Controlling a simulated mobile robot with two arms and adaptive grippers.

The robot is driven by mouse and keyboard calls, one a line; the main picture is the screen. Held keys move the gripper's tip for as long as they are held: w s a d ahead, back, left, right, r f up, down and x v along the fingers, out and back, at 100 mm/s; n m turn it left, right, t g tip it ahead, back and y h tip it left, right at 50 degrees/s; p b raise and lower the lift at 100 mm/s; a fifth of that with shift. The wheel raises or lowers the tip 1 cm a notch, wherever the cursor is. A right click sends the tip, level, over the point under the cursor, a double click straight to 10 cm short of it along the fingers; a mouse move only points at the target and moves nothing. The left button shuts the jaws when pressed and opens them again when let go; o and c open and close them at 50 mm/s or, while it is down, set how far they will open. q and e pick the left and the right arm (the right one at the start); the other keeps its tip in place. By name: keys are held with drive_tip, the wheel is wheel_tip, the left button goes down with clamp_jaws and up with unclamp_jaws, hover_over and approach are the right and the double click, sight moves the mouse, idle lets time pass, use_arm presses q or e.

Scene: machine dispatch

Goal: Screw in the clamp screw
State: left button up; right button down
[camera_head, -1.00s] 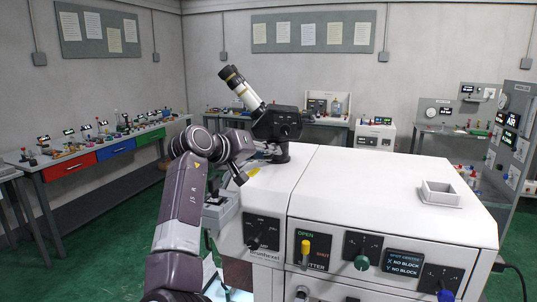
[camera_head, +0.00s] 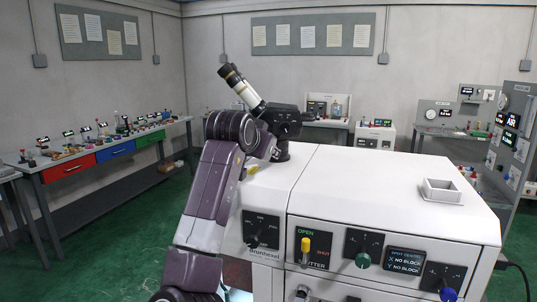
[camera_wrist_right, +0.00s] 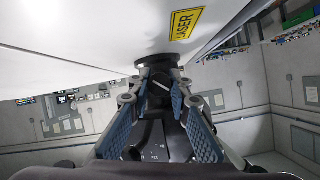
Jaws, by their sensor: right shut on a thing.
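The microscope (camera_head: 283,120), with a pale angled eyepiece tube, stands on a dark base at the back left of the white machine's top. My right arm reaches up to it in the head view, where its gripper is hidden. In the right wrist view my right gripper (camera_wrist_right: 161,90) has its blue-padded fingers close around a small dark round piece with a pale line across it, apparently the clamp screw (camera_wrist_right: 160,83). A dark round mount (camera_wrist_right: 156,60) is just beyond the fingertips. How deep the screw sits cannot be seen. My left gripper is not in view.
The white machine (camera_head: 390,195) fills the front right, with knobs and a small display on its front. A square open white block (camera_head: 441,191) sits on its top. A yellow laser label (camera_wrist_right: 186,23) is close to the fingers. A bench with coloured drawers (camera_head: 122,149) stands left.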

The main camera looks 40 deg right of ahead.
drive_tip(key=shift+f+m+t+y+b, duration=0.15)
drive_tip(key=shift+m+t+y+b, duration=0.3)
drive_tip(key=shift+m+t, duration=0.6)
drive_tip(key=shift+m, duration=0.25)
drive_tip(key=c, duration=1.8)
unclamp_jaws()
drive_tip(key=shift+o, duration=0.2)
drive_tip(key=shift+v, duration=3.8)
drive_tip(key=shift+w, duration=0.1)
drive_tip(key=shift+d, duration=0.1)
